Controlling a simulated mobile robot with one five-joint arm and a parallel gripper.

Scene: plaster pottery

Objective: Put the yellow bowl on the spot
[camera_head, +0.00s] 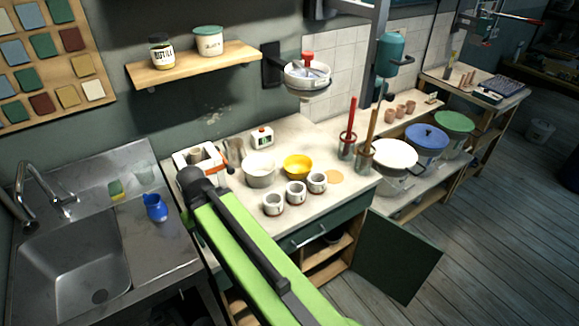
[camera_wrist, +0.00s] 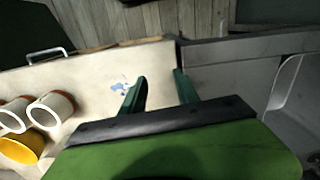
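The yellow bowl (camera_head: 297,167) stands upright on the pale worktop, behind the row of white cups. It also shows at the lower left edge of the wrist view (camera_wrist: 22,148), partly cut off. The spot seems to be a flat tan disc (camera_head: 335,177) on the worktop, right of the bowl; nothing stands on it. My gripper (camera_wrist: 160,78) is open, its two dark green fingers apart with only worktop between them. It is well to one side of the bowl. In the head view my arm hides the fingers.
Three white cups (camera_head: 297,194) stand in front of the bowl, and a white bowl (camera_head: 260,173) is close on its left. Tall tool jars (camera_head: 347,146) stand behind the disc. The sink (camera_head: 75,258) is left, with a blue jug (camera_head: 156,208). A cupboard door (camera_head: 398,258) hangs open below.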

